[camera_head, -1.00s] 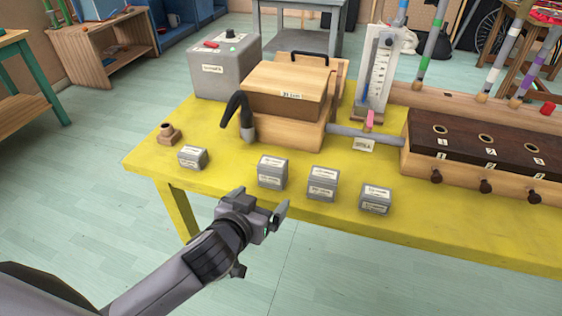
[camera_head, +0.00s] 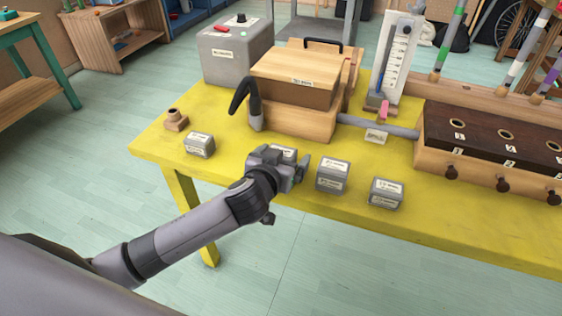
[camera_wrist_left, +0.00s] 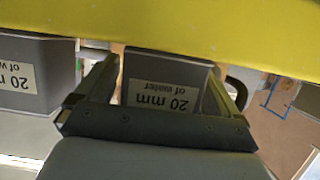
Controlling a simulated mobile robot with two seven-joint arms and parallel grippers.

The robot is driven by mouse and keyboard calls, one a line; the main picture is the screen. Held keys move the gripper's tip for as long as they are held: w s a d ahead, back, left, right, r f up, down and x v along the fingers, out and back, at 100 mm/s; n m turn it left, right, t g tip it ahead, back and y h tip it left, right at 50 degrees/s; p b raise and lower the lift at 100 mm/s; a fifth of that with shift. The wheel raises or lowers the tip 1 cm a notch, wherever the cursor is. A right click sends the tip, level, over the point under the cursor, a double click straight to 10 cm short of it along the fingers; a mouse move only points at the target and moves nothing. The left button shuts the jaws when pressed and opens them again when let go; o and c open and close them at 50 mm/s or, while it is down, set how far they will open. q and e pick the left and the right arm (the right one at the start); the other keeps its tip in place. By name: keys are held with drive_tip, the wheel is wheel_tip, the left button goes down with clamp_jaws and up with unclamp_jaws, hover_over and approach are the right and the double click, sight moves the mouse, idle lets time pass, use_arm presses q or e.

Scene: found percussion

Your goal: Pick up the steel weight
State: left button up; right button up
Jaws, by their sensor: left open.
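Several small grey metal-looking weights with pale labels stand in a row along the front of the yellow table; their labels are too small to read in the head view. My left gripper (camera_head: 285,167) is open at the second weight from the left (camera_head: 283,152) and partly hides it. In the left wrist view a grey weight (camera_wrist_left: 165,67) labelled "20 mm of water", upside down, sits between the two spread fingers. Contact with the fingers cannot be told. The other weights are the left one (camera_head: 199,145), the third (camera_head: 332,176) and the right one (camera_head: 386,193). My right gripper is not in view.
The yellow table (camera_head: 300,214) also holds a wooden box (camera_head: 292,80) with a black curved horn (camera_head: 245,100), a grey control box (camera_head: 236,52), a small wooden fitting (camera_head: 175,120) and a dark-topped wooden chest (camera_head: 495,140). Another weight (camera_wrist_left: 35,75) stands close beside the gripper.

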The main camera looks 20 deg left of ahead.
use_arm(q)
drive_tip(key=shift+w, duration=0.1)
drive_tip(key=c, duration=1.4)
drive_tip(key=shift+r, duration=0.1)
drive_tip(key=shift+c, duration=0.8)
drive_tip(key=shift+r, duration=0.1)
